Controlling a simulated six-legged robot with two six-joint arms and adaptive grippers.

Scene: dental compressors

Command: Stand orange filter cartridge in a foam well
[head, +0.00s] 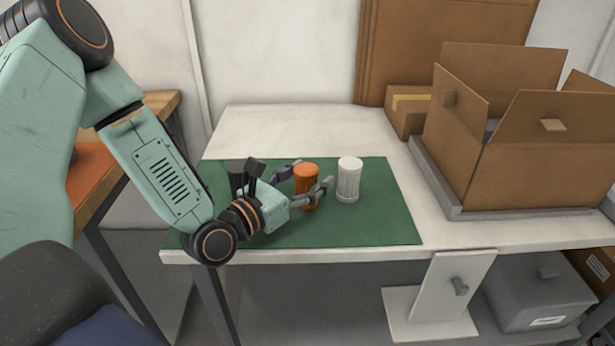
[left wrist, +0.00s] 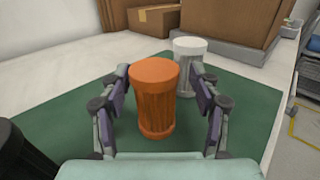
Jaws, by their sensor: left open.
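The orange filter cartridge (head: 306,186) stands upright on the green mat (head: 385,225). My left gripper (head: 311,180) is open, with one finger on either side of the cartridge. In the left wrist view the orange cartridge (left wrist: 154,98) stands between the two open fingers, with a small gap at each side. A white cartridge (head: 349,180) stands upright to its right, and behind it in the left wrist view (left wrist: 190,66). A black cartridge (head: 236,178) stands at the left, partly hidden by my gripper. No foam well can be made out. My right gripper is not in view.
An open cardboard box (head: 530,165) stands in a grey tray (head: 470,213) at the right of the white table (head: 290,122). A smaller closed box (head: 405,112) sits at the back. The mat's right part is clear.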

